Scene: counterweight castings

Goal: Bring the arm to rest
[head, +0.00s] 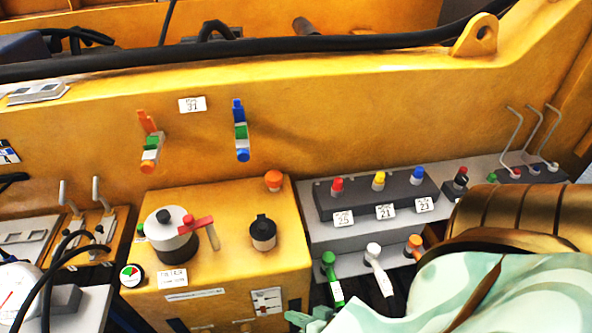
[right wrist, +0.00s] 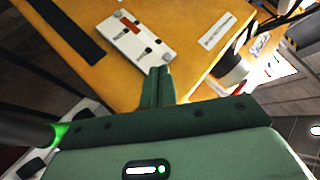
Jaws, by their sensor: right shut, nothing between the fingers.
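My right arm comes in from the lower right in the head view, with a bronze sleeve and a mint-green patterned shell. My right gripper (head: 300,318) shows only as a small green tip at the bottom edge, in front of the yellow control box (head: 215,275). In the right wrist view the gripper (right wrist: 158,73) has its green fingers together, with nothing between them. The fingertips are close to a white switch plate (right wrist: 145,48) on the yellow surface; I cannot tell whether they touch. My left gripper is in neither view.
A lever with a red handle (head: 194,223) and a black knob (head: 263,232) stand on the box. Right of it are red, yellow and blue buttons (head: 378,180) and green, white and orange levers (head: 377,265). Thin bent rods (head: 512,140) rise at the far right.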

